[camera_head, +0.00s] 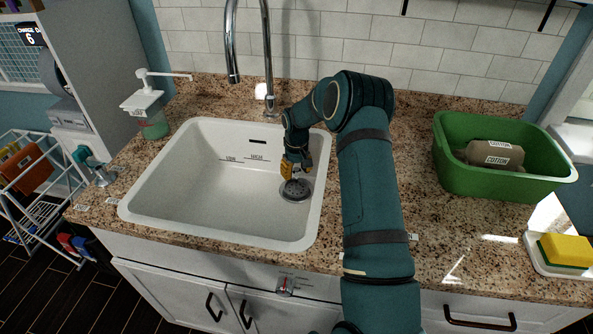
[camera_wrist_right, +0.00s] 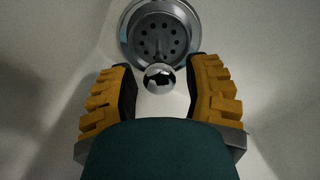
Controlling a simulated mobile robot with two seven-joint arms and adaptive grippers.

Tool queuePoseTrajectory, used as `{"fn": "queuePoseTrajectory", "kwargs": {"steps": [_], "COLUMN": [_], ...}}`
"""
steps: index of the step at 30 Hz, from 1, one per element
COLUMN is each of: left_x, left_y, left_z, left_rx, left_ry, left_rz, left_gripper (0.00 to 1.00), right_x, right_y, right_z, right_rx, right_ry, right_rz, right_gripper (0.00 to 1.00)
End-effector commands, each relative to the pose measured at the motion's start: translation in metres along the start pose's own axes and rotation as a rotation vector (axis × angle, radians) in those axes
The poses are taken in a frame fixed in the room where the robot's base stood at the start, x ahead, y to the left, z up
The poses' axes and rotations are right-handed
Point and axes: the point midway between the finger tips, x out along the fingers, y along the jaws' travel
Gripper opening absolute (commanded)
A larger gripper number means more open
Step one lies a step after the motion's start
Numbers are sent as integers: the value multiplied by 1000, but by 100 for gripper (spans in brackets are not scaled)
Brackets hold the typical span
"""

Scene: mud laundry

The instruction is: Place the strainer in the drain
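The strainer (camera_head: 296,188) is a dark round metal disc with holes, at the drain (camera_head: 283,196) in the right part of the white sink. In the right wrist view the strainer (camera_wrist_right: 158,38) lies within the shiny drain ring (camera_wrist_right: 124,32); whether it is fully seated I cannot tell. Its round knob (camera_wrist_right: 160,79) points towards my gripper. My right gripper (camera_head: 292,168) reaches down into the sink just above the strainer. In the wrist view its orange-padded fingers (camera_wrist_right: 160,85) are spread on both sides of the knob, with gaps visible. My left gripper is out of view.
The sink's raised rim (camera_head: 160,224) surrounds the basin, whose left part is empty. A tall faucet (camera_head: 267,60) stands behind it. A soap dispenser (camera_head: 152,118) is at the left; a green tub (camera_head: 490,180) and a yellow sponge (camera_head: 566,250) are at the right.

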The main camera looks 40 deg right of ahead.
Motion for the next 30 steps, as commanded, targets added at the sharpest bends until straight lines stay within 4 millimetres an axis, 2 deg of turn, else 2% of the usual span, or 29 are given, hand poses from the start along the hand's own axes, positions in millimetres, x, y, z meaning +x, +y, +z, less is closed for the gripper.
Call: {"fn": "queuePoseTrajectory", "kwargs": {"steps": [4,8,15,21,25,30], "left_x": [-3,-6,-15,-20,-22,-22], "left_y": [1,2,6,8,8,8], "left_z": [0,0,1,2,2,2], "left_rx": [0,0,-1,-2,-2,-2], "left_ry": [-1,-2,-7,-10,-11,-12], "left_rz": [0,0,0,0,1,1], "left_gripper": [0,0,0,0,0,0], "right_x": [-6,-24,-74,-107,-119,-123], "right_y": [0,0,0,0,0,0], "right_z": [0,-1,-1,-1,0,0], "right_rx": [0,0,0,0,0,0], "right_ry": [1,3,4,3,1,0], "right_rz": [0,1,1,1,0,0], "right_gripper": [49,49,49,49,49,49]}}
